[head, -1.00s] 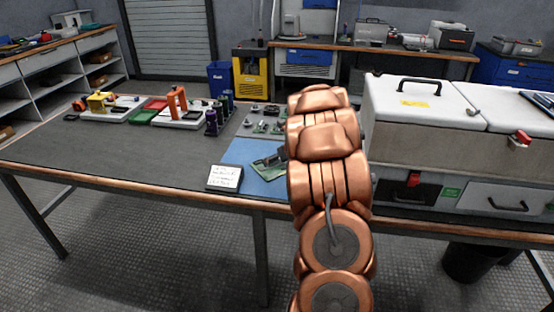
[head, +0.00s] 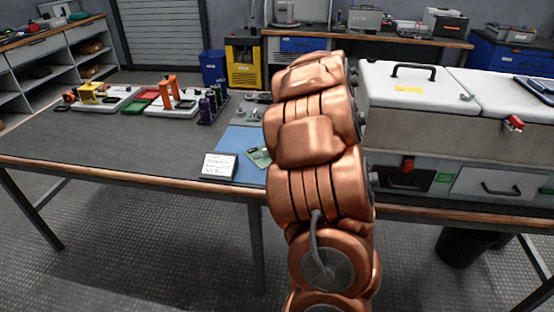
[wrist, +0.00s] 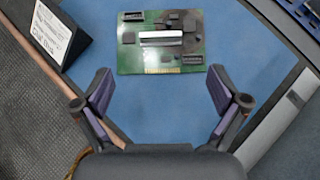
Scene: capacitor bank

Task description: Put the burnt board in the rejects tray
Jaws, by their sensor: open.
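The burnt board (wrist: 160,41) is a green circuit board with a dark scorched patch and a pale bar across it. It lies flat on a blue mat (wrist: 207,120). In the head view only a corner of the board (head: 257,156) shows beside my arm. My gripper (wrist: 160,92) is open and empty, with its two fingers spread and the board ahead of and between them, apart from both. In the head view my arm hides the gripper. A red tray (head: 149,94) and a green tray (head: 137,105) lie at the table's back left; I cannot read any label on them.
Dark cylinders (head: 208,106) and an orange fixture (head: 169,90) stand by the trays. A large white case (head: 415,88) stands right of my arm. The table's left front is clear.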

